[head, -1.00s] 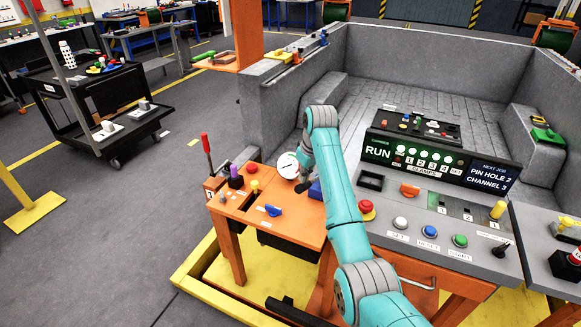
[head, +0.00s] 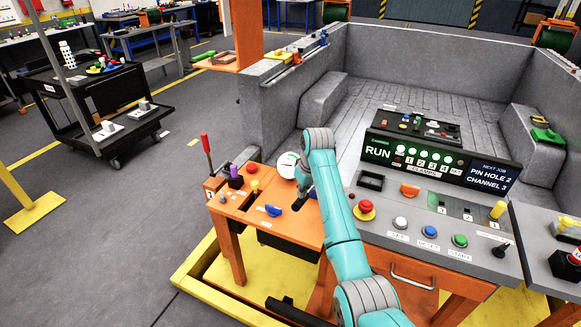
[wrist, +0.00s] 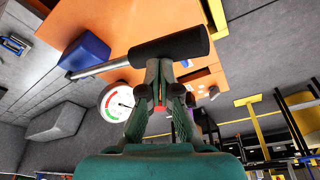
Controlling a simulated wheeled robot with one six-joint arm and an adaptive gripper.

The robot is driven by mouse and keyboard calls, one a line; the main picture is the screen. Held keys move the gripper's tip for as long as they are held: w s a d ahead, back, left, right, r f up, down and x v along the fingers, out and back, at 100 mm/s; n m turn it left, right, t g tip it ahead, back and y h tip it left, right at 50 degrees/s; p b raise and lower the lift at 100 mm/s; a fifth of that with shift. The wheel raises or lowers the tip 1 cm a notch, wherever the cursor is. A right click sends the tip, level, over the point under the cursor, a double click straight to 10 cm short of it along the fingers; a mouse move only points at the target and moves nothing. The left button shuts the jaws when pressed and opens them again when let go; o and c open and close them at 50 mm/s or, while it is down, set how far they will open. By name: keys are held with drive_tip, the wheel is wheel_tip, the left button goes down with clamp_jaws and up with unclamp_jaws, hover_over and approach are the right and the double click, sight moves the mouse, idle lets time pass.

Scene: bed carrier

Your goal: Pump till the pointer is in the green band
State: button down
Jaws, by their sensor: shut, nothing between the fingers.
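The pump's blue body (wrist: 85,51) shows in the wrist view, with a metal lever and a black handle grip (wrist: 180,44) extending from it. The round white gauge (wrist: 117,104) has red and green bands and a dark pointer; the picture is too small to tell its exact reading. The gauge also shows in the head view (head: 287,165), left of my arm, its face unreadable. My gripper (wrist: 165,64) is shut and empty, its fingertips right at the black grip. I cannot tell whether they touch it.
The orange side table (head: 290,229) carries a red-tipped lever (head: 207,147), a purple knob, a yellow knob and a blue handle (head: 272,210). The grey control panel (head: 420,218) with a red stop button (head: 366,207) stands right of my arm. Grey bed walls rise behind.

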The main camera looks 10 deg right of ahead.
drive_tip(key=shift+s+f, duration=0.55)
drive_tip(key=shift+f, duration=2.8)
drive_tip(key=shift+w+d+r, duration=0.1)
drive_tip(key=shift+w+r, duration=0.25)
drive_tip(key=shift+r, duration=1.9)
drive_tip(key=shift+w+d+r, duration=0.15)
drive_tip(key=shift+w+r, duration=0.2)
drive_tip(key=shift+r, duration=1.85)
drive_tip(key=shift+w+d+r, duration=0.1)
drive_tip(key=shift+w+r, duration=0.25)
drive_tip(key=shift+r, duration=1.9)
drive_tip(key=shift+s+a+f, duration=0.7)
drive_tip(key=shift+s+f, duration=0.35)
drive_tip(key=shift+f, duration=5.65)
drive_tip(key=shift+w+d+r, duration=0.25)
drive_tip(key=shift+w+r, duration=0.1)
drive_tip(key=shift+r, duration=1.9)
drive_tip(key=shift+w+d+r, duration=0.2)
drive_tip(key=shift+w+r, duration=0.15)
drive_tip(key=shift+r, duration=1.85)
drive_tip(key=shift+w+d+r, duration=0.25)
drive_tip(key=shift+w+r, duration=0.1)
drive_tip(key=shift+r, duration=1.9)
drive_tip(key=shift+f, duration=0.1)
